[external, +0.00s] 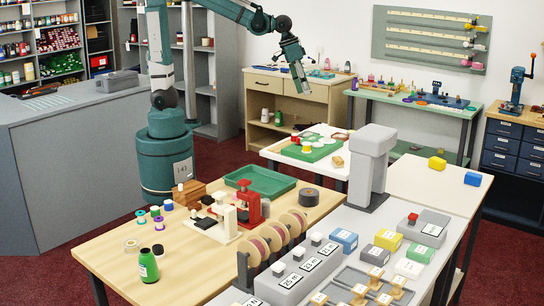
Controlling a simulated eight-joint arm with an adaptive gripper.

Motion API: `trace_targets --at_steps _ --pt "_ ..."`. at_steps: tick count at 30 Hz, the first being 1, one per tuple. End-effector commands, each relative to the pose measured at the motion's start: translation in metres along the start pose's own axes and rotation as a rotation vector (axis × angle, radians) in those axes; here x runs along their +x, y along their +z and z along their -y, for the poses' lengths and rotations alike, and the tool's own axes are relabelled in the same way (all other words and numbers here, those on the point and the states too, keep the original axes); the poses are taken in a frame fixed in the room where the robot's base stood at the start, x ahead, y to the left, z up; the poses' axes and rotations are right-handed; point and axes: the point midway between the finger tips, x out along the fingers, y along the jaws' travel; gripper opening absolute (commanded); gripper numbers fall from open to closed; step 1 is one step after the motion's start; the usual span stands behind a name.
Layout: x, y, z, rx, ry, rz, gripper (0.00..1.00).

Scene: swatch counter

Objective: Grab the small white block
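A small white block (408,268) with dark marking on its face lies on the grey counter at the lower right. My gripper (300,90) hangs from the raised arm at the upper middle, high up and far from the white block. It points down. It is too small to tell whether its fingers are open or shut. I see nothing hanging from it.
A blue block (343,240), a grey block (388,239) and a grey device with a red knob (427,227) stand near the white block. A tall grey post (370,165) rises behind. Reels (275,240) and a green tray (260,181) are to the left.

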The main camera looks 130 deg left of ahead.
Motion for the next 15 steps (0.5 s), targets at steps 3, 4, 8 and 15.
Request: trace_targets --at_steps 3,4,8,15 --pt "0.013 -0.025 0.022 -0.055 -0.017 0.015 0.39" --pt "0.016 -0.029 0.028 -0.069 -0.022 0.020 0.39" --pt "0.030 -0.052 0.052 -0.127 -0.039 0.036 0.39" --pt "0.059 -0.088 0.103 -0.236 -0.070 0.069 0.39"
